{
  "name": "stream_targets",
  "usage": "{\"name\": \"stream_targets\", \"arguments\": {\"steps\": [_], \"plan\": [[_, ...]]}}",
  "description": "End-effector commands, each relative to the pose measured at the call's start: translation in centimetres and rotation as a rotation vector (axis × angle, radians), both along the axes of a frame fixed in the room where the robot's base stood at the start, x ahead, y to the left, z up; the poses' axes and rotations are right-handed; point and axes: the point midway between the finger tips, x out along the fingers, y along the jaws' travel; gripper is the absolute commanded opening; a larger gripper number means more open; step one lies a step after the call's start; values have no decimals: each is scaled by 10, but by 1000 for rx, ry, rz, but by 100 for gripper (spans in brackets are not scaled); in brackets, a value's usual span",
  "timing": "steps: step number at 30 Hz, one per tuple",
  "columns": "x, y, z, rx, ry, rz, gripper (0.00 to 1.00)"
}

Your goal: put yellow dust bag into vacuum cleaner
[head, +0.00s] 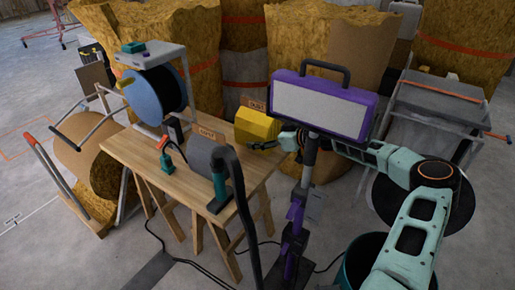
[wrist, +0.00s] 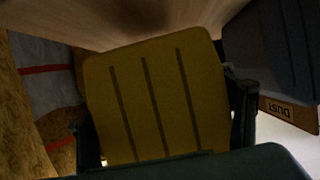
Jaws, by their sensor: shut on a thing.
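The yellow dust bag (head: 257,126) is at the right edge of the wooden table. My gripper (head: 280,141) is shut on it from the right. In the wrist view, the ribbed yellow bag (wrist: 158,95) fills the space between my two fingers (wrist: 163,128), close to the wooden surface. A grey and teal machine with a black hose, seemingly the vacuum cleaner (head: 203,156), stands on the table left of the bag. I cannot see its bag opening. A dark grey body (wrist: 270,45) is beside the bag in the wrist view.
A purple-framed lamp panel (head: 322,103) on a stand is in front of my arm. A blue cable reel (head: 155,94) stands at the table's left. Large straw-coloured bales (head: 320,40) stand behind. Cables lie on the floor.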

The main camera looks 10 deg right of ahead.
Motion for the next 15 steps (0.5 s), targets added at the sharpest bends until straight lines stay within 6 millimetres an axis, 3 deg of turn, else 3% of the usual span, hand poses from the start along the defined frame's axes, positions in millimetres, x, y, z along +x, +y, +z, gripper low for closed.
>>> {"name": "stream_targets", "arguments": {"steps": [8,15], "plan": [[0,0,-35,1,1,0,48],[0,0,-36,-1,-1,-1,48]]}}
